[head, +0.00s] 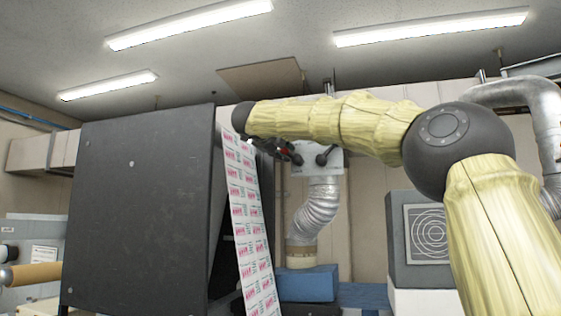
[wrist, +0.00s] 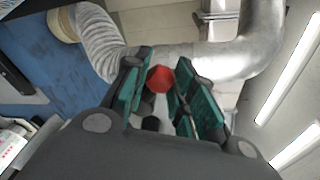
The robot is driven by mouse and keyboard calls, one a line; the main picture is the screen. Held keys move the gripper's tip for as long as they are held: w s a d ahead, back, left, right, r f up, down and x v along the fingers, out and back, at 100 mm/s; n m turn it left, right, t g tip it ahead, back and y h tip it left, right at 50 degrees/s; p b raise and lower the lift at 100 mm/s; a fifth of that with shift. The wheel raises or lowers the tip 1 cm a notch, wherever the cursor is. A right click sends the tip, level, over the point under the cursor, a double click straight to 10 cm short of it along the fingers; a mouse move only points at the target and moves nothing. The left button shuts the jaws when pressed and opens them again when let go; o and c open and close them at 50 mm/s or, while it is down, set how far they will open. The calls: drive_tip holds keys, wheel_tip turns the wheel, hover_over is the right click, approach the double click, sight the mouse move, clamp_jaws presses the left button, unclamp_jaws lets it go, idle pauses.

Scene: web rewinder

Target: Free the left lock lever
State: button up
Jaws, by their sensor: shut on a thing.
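My gripper (head: 290,152) is at the end of my arm, beside the top of the printed web, and small and partly hidden in the head view. In the wrist view my gripper (wrist: 160,84) has its teal-padded fingers on either side of a red knob (wrist: 160,78), and it is shut on it. I take the knob for the lock lever's handle; its shaft is mostly hidden between the fingers. A small bit of red also shows by the gripper in the head view.
A large dark panel (head: 140,205) stands left of my gripper. The white web (head: 248,225) with red print hangs down its right edge. A silver flexible duct (head: 317,205) is behind. A grey box (head: 425,240) with a ringed front stands at right.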

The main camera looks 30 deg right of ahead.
drive_tip(key=shift+s+d+r+m+t+y+b, duration=0.1)
drive_tip(key=shift+s+d+r+m+y+b, duration=0.1)
drive_tip(key=shift+m+b, duration=0.4)
drive_tip(key=shift+s+d+r+m+t+y+b, duration=0.1)
drive_tip(key=shift+s+d+r+m+b, duration=0.15)
drive_tip(key=shift+m, duration=0.55)
drive_tip(key=shift+s+d+r+m+t+y+b, duration=0.1)
drive_tip(key=shift+s+d+r+m+b, duration=0.1)
drive_tip(key=shift+m+b, duration=0.4)
drive_tip(key=o, duration=0.7)
drive_tip(key=shift+c, duration=0.2)
drive_tip(key=o, duration=0.4)
drive_tip(key=shift+s+r, duration=0.1)
drive_tip(key=shift+s, duration=0.05)
drive_tip(key=v, duration=1.2)
drive_tip(key=shift+d, duration=0.1)
